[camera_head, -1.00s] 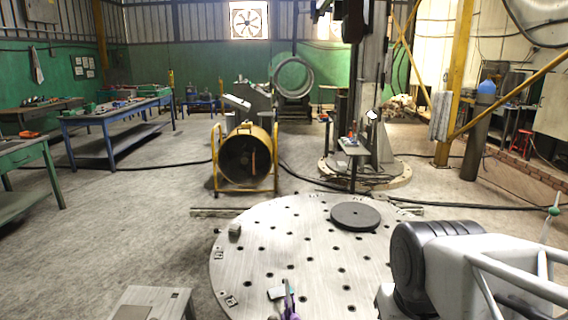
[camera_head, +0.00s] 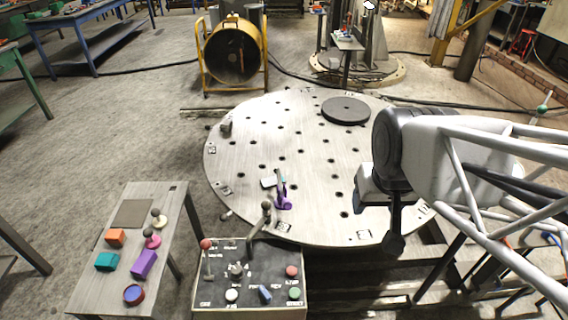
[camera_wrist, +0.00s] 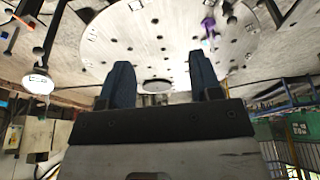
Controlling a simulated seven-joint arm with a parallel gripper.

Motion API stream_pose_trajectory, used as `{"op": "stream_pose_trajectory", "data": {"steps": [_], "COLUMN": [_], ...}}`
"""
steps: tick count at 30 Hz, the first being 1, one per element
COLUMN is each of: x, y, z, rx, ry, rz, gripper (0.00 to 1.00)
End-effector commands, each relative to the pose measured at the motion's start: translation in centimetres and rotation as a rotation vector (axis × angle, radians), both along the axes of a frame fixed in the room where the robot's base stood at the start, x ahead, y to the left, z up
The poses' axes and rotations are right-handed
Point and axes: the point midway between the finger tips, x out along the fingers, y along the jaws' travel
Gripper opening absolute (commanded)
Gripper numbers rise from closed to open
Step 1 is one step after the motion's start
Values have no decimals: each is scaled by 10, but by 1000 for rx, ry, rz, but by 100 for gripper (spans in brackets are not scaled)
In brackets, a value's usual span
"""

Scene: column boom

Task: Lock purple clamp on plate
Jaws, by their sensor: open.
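The purple clamp (camera_head: 283,196) stands near the front edge of the round, hole-dotted plate (camera_head: 310,170). Its handle appears to stick up, and a small pale piece (camera_head: 267,182) lies against its left side. I cannot tell whether the clamp is locked. It also shows at the top of the wrist view (camera_wrist: 208,27). My gripper's two dark blue fingers (camera_wrist: 162,80) are spread apart with nothing between them, away from the clamp. In the head view my arm is at the right, over the plate's right side, and the fingers are not clear.
A dark disc (camera_head: 346,110) lies at the plate's back. A control box (camera_head: 250,275) with levers and buttons stands in front of the plate. A side table (camera_head: 100,285) at left holds several coloured pieces. A small grey block (camera_head: 226,127) sits at the plate's left edge.

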Motion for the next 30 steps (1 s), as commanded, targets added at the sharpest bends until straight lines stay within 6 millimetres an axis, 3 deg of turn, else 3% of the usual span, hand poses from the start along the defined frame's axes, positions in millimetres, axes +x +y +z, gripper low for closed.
{"op": "stream_pose_trajectory", "data": {"steps": [15,21,30], "x": [124,161,199], "y": [37,54,79], "z": [-84,-117,-169], "rx": [62,93,147], "ry": [-319,-453,-651], "rz": [0,-4,-12], "gripper": [58,58,58]}}
